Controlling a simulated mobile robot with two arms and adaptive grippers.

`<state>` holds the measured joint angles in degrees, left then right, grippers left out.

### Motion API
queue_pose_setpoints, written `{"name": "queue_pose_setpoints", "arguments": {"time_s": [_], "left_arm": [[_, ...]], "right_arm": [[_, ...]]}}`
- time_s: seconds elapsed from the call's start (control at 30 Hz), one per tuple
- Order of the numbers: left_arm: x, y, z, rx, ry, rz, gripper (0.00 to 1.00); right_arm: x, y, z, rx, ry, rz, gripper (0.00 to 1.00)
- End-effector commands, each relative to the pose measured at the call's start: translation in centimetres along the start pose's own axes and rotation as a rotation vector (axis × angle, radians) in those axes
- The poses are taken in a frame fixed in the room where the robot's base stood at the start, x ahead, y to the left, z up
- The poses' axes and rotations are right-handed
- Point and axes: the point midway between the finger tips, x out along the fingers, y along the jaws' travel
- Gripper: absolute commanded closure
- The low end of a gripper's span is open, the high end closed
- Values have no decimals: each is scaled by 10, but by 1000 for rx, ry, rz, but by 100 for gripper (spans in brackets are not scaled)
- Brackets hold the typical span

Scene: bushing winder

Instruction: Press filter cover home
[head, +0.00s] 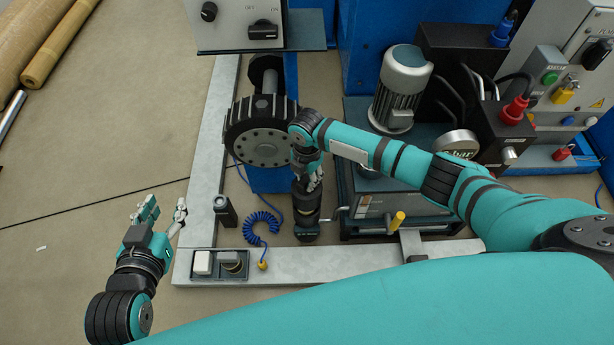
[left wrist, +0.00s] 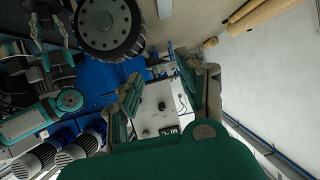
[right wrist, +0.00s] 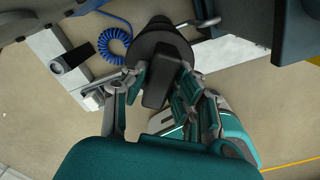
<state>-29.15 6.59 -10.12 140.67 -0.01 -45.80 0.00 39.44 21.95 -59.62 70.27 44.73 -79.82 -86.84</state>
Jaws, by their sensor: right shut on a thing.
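The filter cover (right wrist: 160,50) is a dark round part with a dark block-shaped grip on top. In the right wrist view my right gripper (right wrist: 160,88) is shut on that grip, one finger on each side. In the head view the cover (head: 306,197) sits at the top of a dark upright cylinder with a pale band; my right gripper (head: 308,178) is directly above it. Whether the cover is fully seated cannot be told. My left gripper (head: 166,212) is open and empty over the floor at left; its spread fingers also show in the left wrist view (left wrist: 165,100).
A tray (head: 246,275) with a white block and a dark round part lies on the pale frame rail.

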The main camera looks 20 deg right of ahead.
Motion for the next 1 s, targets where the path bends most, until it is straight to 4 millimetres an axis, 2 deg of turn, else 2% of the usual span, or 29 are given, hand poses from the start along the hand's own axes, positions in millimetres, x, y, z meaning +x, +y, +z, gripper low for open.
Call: {"name": "queue_pose_setpoints", "arguments": {"time_s": [1.0], "left_arm": [[3, 3, -26, -2, 140, 7, 60]], "right_arm": [[9, 0, 0, 0, 0, 1, 100]]}}
